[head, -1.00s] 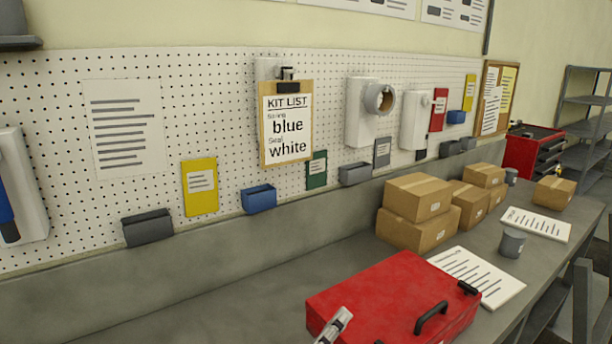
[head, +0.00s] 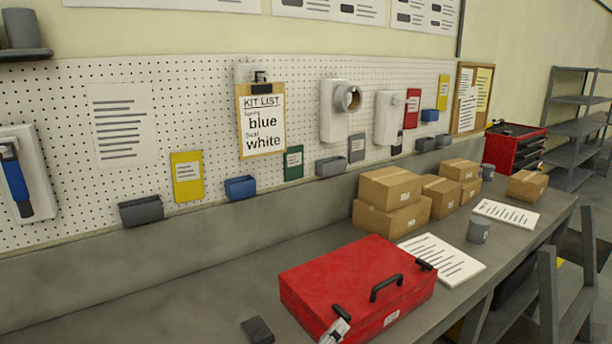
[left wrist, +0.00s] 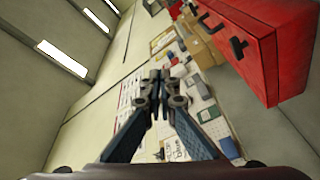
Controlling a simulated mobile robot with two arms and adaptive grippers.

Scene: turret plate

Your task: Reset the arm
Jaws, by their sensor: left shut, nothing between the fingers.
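My left gripper (head: 335,332) shows at the bottom edge of the head view, in front of the red toolbox (head: 350,280). In the left wrist view my left gripper (left wrist: 160,95) has its fingertips together with nothing between them. The red toolbox (left wrist: 262,45) is at the upper right there, apart from the fingers. The toolbox is closed and stands on the grey bench (head: 200,300). My right gripper is not in view.
A small dark block (head: 257,330) lies left of the toolbox. Cardboard boxes (head: 390,188), a grey cup (head: 478,230) and paper sheets (head: 441,259) are on the bench. The pegboard (head: 60,150) behind carries a clipboard (head: 262,120) reading blue and white. The bench's left part is clear.

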